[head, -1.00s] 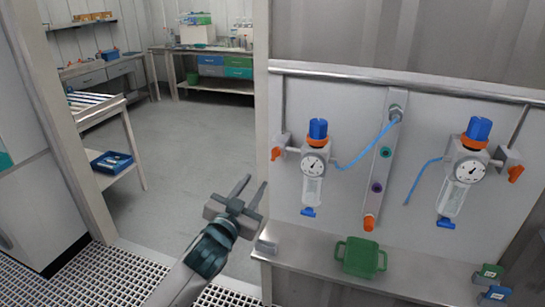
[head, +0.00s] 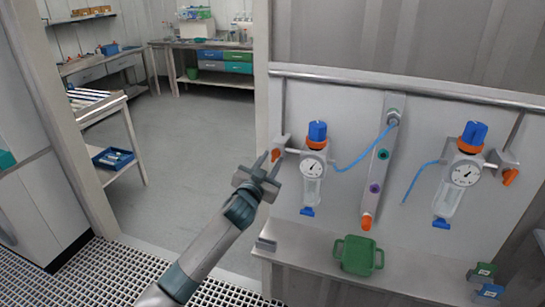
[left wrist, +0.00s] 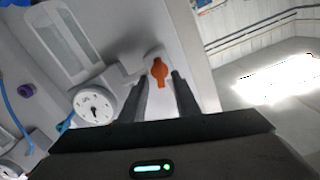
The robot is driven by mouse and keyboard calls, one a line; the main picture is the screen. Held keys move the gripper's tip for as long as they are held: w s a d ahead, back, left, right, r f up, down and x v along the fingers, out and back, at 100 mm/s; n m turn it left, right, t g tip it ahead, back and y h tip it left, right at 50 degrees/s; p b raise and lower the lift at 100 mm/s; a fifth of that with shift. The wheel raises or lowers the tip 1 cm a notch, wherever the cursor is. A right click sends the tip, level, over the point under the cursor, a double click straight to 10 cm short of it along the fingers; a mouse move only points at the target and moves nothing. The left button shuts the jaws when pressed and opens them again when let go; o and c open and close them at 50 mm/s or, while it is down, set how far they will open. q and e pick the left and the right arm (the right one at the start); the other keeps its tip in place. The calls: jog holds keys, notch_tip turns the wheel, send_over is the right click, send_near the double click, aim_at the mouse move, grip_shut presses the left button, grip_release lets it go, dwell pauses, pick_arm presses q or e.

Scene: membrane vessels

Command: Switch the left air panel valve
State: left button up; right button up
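The left air panel valve has an orange handle (head: 276,155) at the left end of the panel, beside the left regulator with its blue knob and round gauge (head: 313,168). In the left wrist view the orange handle (left wrist: 159,72) lies just beyond the fingertips, between them in the picture. My left gripper (head: 269,158) is open, its two fingers pointing up at the handle. In the left wrist view the gripper (left wrist: 160,82) shows a gap between its fingers with nothing held. I cannot tell whether a finger touches the handle. My right gripper is not in view.
A second regulator (head: 464,175) with an orange valve handle (head: 510,177) is on the panel's right. A green container (head: 357,255) stands on the ledge (head: 310,250) below. A metal rail (head: 400,86) crosses the panel's top. The doorway and floor to the left are clear.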

pick_arm(q)
jog(key=shift+x, duration=0.85)
jog(key=c, duration=0.7)
jog(key=shift+o, duration=0.2)
jog(key=shift+n, duration=0.7)
jog(key=o, duration=0.7)
jog(key=shift+c, duration=0.2)
jog(key=shift+s+a, duration=0.1)
jog(key=shift+s, duration=0.05)
